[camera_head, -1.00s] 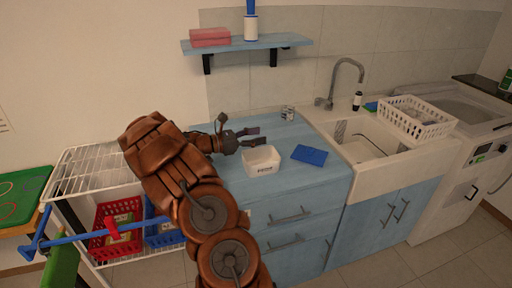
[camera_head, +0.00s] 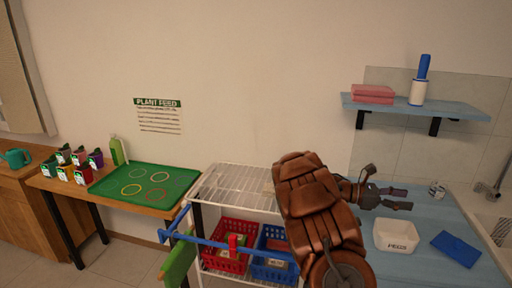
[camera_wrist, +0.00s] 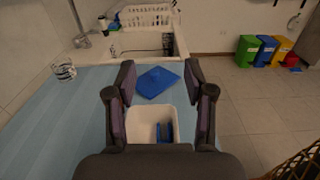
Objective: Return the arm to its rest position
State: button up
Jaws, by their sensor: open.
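My brown arm (camera_head: 318,205) reaches over the blue counter in the head view. A blue folded cloth (camera_wrist: 157,81) lies just beyond the box.
A white wire rack (camera_head: 235,188) with a red basket (camera_head: 230,250) and a blue basket (camera_head: 272,262) stands left of the counter. A wall shelf (camera_head: 415,106) hangs above it. A small metal tin (camera_head: 437,190) stands behind my gripper. A green tray (camera_head: 146,187) lies on the left table.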

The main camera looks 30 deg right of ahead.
jog(key=s+a+f+m+t+y, duration=0.1)
jog(key=a+t+y, duration=0.3)
jog(key=a, duration=1.4)
jog(key=s+a+f+m+t+y, duration=0.1)
jog(key=s+a+m+t+y, duration=0.2)
jog(key=a, duration=1.5)
jog(key=s+a+f+m+t+y, duration=0.2)
jog(key=s+a+m+t+y, duration=0.2)
jog(key=a, duration=1.5)
jog(key=shift+t+y, duration=0.3)
jog(key=shift+y, duration=0.2)
jog(key=shift+c, duration=0.4)
